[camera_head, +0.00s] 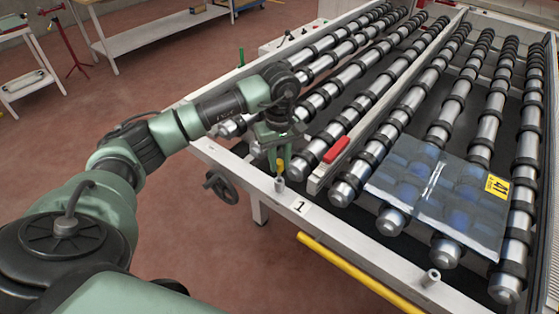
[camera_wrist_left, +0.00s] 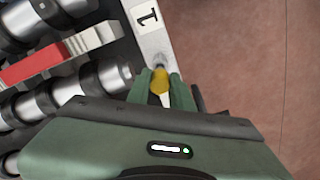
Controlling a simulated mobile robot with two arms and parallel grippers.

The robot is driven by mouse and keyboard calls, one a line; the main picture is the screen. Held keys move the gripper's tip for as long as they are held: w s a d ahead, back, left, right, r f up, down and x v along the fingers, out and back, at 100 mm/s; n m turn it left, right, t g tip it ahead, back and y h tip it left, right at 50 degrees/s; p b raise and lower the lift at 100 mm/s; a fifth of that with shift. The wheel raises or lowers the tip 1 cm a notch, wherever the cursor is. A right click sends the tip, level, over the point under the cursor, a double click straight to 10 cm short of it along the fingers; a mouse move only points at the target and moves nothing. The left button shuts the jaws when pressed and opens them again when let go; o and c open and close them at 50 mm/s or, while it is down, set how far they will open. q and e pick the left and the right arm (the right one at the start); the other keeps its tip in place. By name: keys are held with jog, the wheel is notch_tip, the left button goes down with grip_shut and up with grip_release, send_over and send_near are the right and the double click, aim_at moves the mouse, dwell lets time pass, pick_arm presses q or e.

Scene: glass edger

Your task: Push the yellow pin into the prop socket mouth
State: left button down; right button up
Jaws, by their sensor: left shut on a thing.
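My left gripper (camera_head: 280,163) is shut on the yellow pin (camera_head: 280,168), over the near left corner of the roller table's frame. The pin points down, just above a small grey socket (camera_head: 280,185) beside the label "1" (camera_head: 301,206). I cannot tell whether the pin tip touches the socket mouth. In the left wrist view the pin (camera_wrist_left: 160,82) sits between the green fingertips, and the socket (camera_wrist_left: 159,67) shows partly just beyond it. My right gripper is in neither view.
A second grey socket (camera_head: 430,277) stands on the front rail. A dark glass pane (camera_head: 440,190) with a yellow "41" label lies on the rollers. A red block (camera_head: 336,150) sits on a divider bar. A handwheel (camera_head: 221,186) and a yellow bar (camera_head: 350,270) are nearby.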

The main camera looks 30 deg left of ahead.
aim_at(280, 172)
pick_arm(q)
jog(key=shift+f+b, duration=2)
jog(key=shift+f, duration=0.25)
jog(key=c, duration=1.2)
grip_release()
jog(key=shift+o, duration=0.2)
notch_tip(280, 172, up, 8)
jog(key=shift+f+b, duration=0.1)
jog(key=shift+b, duration=0.9)
